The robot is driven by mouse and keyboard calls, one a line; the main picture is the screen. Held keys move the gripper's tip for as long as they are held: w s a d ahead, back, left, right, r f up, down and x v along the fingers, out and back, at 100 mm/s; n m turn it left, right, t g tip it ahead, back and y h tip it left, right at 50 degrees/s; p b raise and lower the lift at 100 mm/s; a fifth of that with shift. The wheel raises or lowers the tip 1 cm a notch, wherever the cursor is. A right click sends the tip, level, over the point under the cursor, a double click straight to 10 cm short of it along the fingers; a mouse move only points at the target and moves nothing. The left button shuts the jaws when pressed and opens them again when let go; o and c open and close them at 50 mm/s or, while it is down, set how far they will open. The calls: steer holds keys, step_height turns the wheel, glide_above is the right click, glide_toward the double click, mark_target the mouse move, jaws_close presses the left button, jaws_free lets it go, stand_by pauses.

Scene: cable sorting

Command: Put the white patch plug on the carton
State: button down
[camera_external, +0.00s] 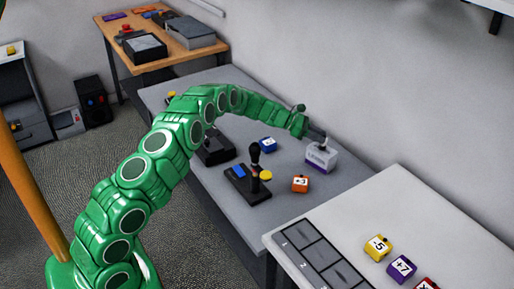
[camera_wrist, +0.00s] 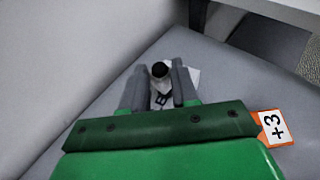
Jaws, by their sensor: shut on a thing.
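My gripper (camera_wrist: 160,88) has its two grey fingers closed around a black-tipped upright piece (camera_wrist: 160,70). In the external view my gripper (camera_external: 318,135) is at the top of a white box with a purple lower band (camera_external: 320,159) on the grey table. Part of a white surface (camera_wrist: 192,76) shows beside the fingers in the wrist view. I cannot tell whether the held piece is fixed to the white box. I cannot make out a separate white patch plug or a carton with certainty.
An orange cube marked +3 (camera_external: 300,184), a blue cube (camera_external: 267,144) and a black joystick box (camera_external: 248,185) with a yellow button share the grey table (camera_external: 350,203). The wall runs close behind. A light table (camera_external: 400,195) with a dark slotted tray and several cubes stands in front.

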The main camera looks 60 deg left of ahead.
steer(key=c, duration=0.9)
jaws_free()
steer(key=shift+f, duration=0.1)
steer(key=shift+o, duration=0.2)
steer(key=shift+s+a+r, duration=0.25)
steer(key=shift+a+r, duration=0.05)
steer(key=v, duration=1.1)
steer(key=shift+s, duration=0.1)
